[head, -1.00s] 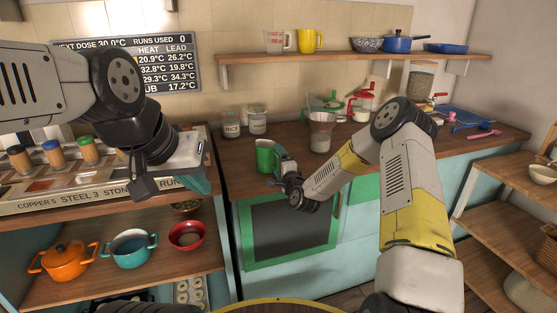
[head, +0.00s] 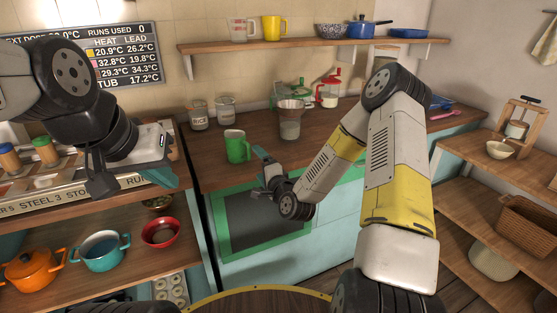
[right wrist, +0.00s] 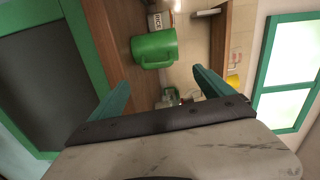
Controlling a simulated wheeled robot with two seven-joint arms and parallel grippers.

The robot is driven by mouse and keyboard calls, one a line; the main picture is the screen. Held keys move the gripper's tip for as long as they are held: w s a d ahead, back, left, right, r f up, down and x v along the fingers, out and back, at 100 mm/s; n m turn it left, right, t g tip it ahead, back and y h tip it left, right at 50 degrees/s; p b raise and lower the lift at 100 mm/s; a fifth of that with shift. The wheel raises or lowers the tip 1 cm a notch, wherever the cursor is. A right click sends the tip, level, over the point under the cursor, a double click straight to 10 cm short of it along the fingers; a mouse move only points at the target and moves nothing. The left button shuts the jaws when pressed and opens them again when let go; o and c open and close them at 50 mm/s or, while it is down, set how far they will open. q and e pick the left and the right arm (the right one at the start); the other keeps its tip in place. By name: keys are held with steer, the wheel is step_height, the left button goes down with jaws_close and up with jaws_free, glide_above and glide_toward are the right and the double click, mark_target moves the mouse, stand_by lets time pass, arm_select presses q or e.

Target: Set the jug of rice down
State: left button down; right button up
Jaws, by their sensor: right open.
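A green jug (head: 237,147) stands upright on the wooden counter near its front edge. Its contents cannot be made out. My right gripper (head: 262,163) is open and empty, just right of the jug and apart from it. In the right wrist view the green jug (right wrist: 154,49) lies beyond the two spread teal fingers (right wrist: 160,80), its handle turned toward them. A glass jar labelled rice (head: 198,117) stands behind the jug. My left gripper (head: 128,180) hangs at the left in front of the labelled rack; its jaw opening is unclear.
A wall shelf (head: 300,45) holds cups and blue pans. Pots, including an orange one (head: 33,269), sit on the lower left shelf. Counter between jug and funnel vessel is clear.

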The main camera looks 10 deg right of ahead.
steer(key=s+d+r+n+g+h, duration=0.2)
steer(key=s+d+r+n+g, duration=0.1)
steer(key=s+d+r+n, duration=0.25)
steer(key=s+d+r+n+g+h, duration=0.2)
steer(key=s+r+n+g, duration=0.3)
steer(key=r, duration=0.4)
steer(key=s+d+r+n+g, duration=0.1)
steer(key=s+r, duration=0.1)
steer(key=s, duration=0.9)
steer(key=s+d+r+n+g, duration=0.1)
steer(key=s+d+r+n, duration=0.1)
steer(key=s, duration=1)
steer(key=shift+s+r, duration=0.25)
steer(key=shift+r, duration=0.5)
